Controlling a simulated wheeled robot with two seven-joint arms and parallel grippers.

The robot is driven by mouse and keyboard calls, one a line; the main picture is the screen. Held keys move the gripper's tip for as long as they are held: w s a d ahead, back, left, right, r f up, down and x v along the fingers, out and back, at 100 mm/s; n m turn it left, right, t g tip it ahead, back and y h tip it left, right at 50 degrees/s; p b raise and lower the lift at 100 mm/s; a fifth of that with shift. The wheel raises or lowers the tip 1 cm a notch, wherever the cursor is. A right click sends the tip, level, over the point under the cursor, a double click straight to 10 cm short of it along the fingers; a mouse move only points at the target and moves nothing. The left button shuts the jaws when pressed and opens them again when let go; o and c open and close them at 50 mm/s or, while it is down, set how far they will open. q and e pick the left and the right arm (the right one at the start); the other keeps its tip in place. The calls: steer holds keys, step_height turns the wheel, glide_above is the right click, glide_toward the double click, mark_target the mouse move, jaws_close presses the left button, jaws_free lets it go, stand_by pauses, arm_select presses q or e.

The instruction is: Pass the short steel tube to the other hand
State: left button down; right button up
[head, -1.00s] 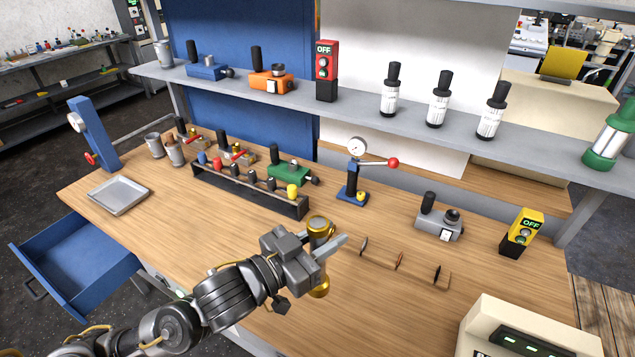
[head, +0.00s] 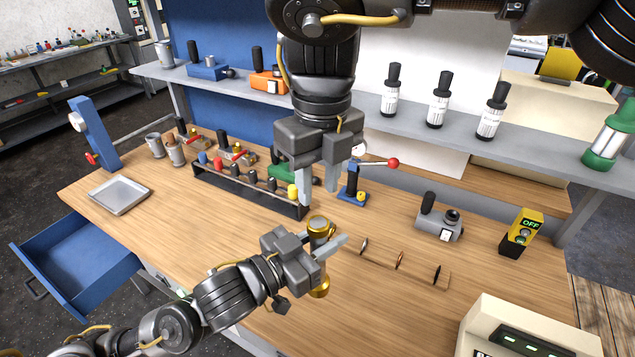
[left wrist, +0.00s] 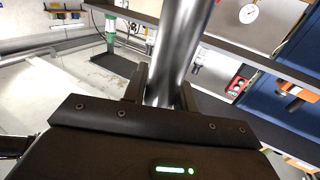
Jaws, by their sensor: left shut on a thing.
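My left gripper (head: 322,256) is shut on the short steel tube (head: 320,228), above the front part of the workbench. The tube looks brassy in the head view, with its upper and lower ends showing above and below the jaws. In the left wrist view the tube (left wrist: 176,50) is a shiny grey cylinder between the two fingers. My right gripper (head: 318,194) points down from above, its two fingers apart and empty. In the picture its fingertips are just above the tube's upper end; a gap shows between them. The middle of the tube is hidden by the left jaws.
A black rack with coloured knobs (head: 245,190) stands left of the grippers. A gauge press with a red-knobbed lever (head: 353,190) is behind. A low wire rack (head: 400,262) lies to the right. The bench's left front is clear beside a grey tray (head: 119,195).

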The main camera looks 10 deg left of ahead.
mark_target(319, 239)
steer(key=shift+s+d+f, duration=0.1)
steer(key=shift+s+f, duration=0.05)
steer(key=shift+f, duration=0.1)
step_height(319, 239, down, 12)
stand_by(0.5)
steer(key=c, duration=0.7)
arm_select(q)
steer(key=c, duration=1)
jaws_free()
steer(key=shift+c, duration=0.2)
arm_select(e)
jaws_close()
